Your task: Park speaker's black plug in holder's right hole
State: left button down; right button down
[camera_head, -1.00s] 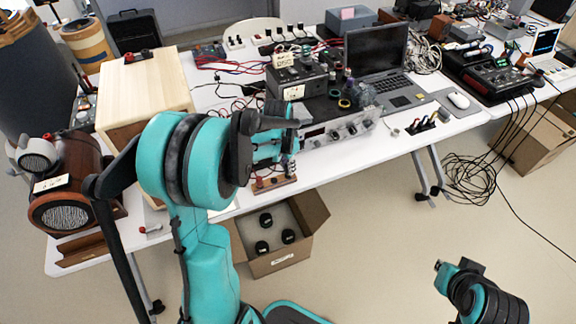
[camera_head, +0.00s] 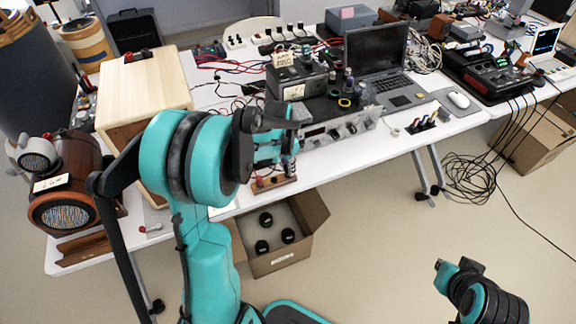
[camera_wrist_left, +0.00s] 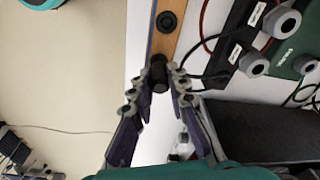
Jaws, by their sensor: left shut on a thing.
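My left gripper (camera_head: 289,160) is above the front edge of the white table, over a small wooden holder (camera_head: 273,184). In the left wrist view it (camera_wrist_left: 160,82) is shut on the black plug (camera_wrist_left: 158,75), a dark cylinder between the fingertips. The plug overlaps the near end of the wooden holder (camera_wrist_left: 163,46); I cannot tell whether it is in a hole or above one. A round dark socket (camera_wrist_left: 166,22) shows farther along the holder. A red plug (camera_head: 258,181) stands at the holder's left. My right gripper (camera_head: 455,266) is low at the right, away from the table, its opening unclear.
A light wooden box (camera_head: 145,88) and a dark wooden horn-type unit (camera_head: 75,185) stand at the left. Black instruments (camera_head: 297,80) and a laptop (camera_head: 378,55) are behind the gripper. An open cardboard box (camera_head: 280,262) sits below the table edge.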

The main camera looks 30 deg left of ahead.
pick_arm(q)
jog(key=shift+f, duration=0.6)
jog(key=c, duration=1.4)
grip_release()
jog(key=shift+r, duration=0.2)
jog(key=shift+r+p, duration=2.85)
jog(key=shift+r, duration=0.8)
jog(key=s+d+r+n+t, duration=0.1)
jog(key=s+d+r+t, duration=0.1)
jog(key=s+d+r, duration=0.3)
jog(key=s+d+r+n+t, duration=0.2)
jog(key=s+d+r, duration=0.3)
jog(key=s, duration=0.6)
jog(key=shift+s+d+r+t, duration=0.35)
jog(key=shift+d+t, duration=0.25)
jog(key=shift+d, duration=0.3)
